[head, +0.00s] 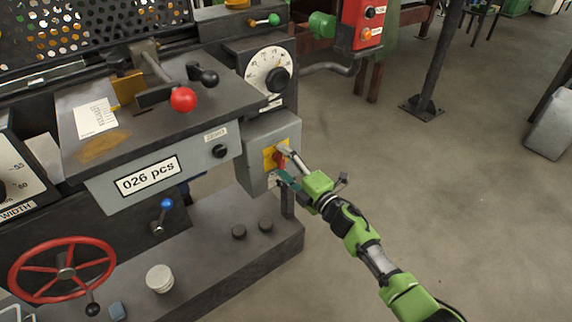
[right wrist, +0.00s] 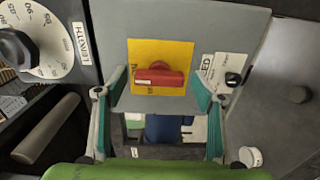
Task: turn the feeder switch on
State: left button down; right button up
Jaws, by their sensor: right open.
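The feeder switch is a red rotary handle (right wrist: 160,77) on a yellow plate (right wrist: 146,55), on the front of a grey box. In the right wrist view the handle lies about level. In the head view the switch (head: 279,157) is partly hidden by my right gripper (head: 287,167). My right gripper (right wrist: 160,98) is open, its two teal-padded fingers apart to the left and right of the handle and below it. Nothing is between the fingers but the view past the box's lower edge. I cannot tell whether a finger touches the box. My left gripper is not in view.
The grey box (head: 256,141) hangs beside the machine's panel with the "026 pcs" sign (head: 148,176). A dial (head: 268,70) sits above it. A red-knobbed lever (head: 183,99) and a red handwheel (head: 62,270) are to the left.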

jog(key=shift+s, duration=0.1)
jog(key=v, duration=1.2)
